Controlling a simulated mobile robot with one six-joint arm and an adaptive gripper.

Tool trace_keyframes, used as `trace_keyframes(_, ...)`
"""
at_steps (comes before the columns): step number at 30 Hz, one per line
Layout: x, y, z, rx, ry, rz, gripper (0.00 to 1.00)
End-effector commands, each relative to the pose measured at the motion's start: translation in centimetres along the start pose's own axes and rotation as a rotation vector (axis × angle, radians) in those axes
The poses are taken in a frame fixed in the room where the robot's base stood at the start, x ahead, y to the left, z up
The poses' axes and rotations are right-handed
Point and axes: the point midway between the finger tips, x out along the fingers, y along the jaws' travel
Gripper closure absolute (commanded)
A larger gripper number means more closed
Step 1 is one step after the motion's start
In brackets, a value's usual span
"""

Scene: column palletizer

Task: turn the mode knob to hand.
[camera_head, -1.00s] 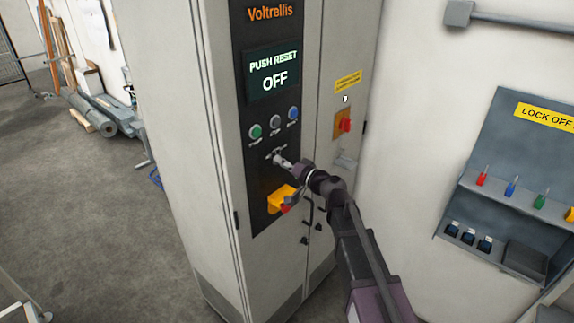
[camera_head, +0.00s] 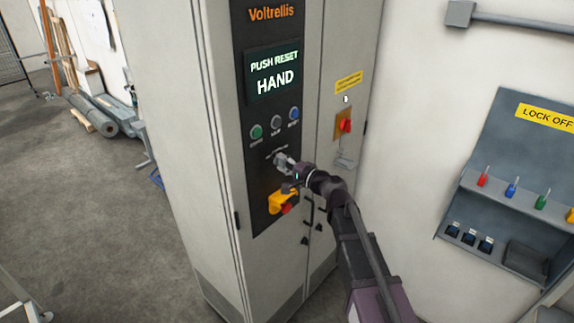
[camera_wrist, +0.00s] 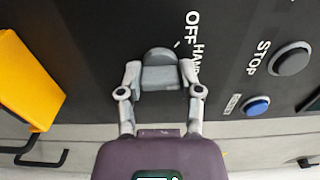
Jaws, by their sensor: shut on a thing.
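The mode knob (camera_wrist: 160,72) is a grey knob on the black control panel (camera_head: 258,150). In the wrist view "OFF" and "HAND" are printed beside it. My gripper (camera_wrist: 160,88) is shut on the knob, with one finger on each side of it. In the head view my gripper (camera_head: 285,163) reaches the panel below the row of buttons and hides most of the knob. The display (camera_head: 274,74) on the panel reads "PUSH RESET" and "HAND".
A green, a grey and a blue button (camera_head: 293,113) sit above the knob. A yellow-backed red switch (camera_head: 282,203) is just below my gripper. A red switch (camera_head: 345,125) is on the cabinet's right side. A lock-off board (camera_head: 500,185) hangs at right.

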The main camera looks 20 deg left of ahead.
Motion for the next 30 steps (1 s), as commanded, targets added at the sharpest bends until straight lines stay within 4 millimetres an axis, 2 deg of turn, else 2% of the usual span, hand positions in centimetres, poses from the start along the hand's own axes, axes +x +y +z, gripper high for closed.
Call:
trace_keyframes(11,0.14,-0.04,0.29,0.007,-0.009,-0.001,1.00)
trace_keyframes(12,0.13,-0.03,0.29,0.007,-0.009,-0.001,0.45)
trace_keyframes(15,0.09,-0.02,0.21,0.006,-0.007,-0.001,0.19)
trace_keyframes(30,-0.33,0.01,0.03,0.005,-0.001,0.000,0.19)
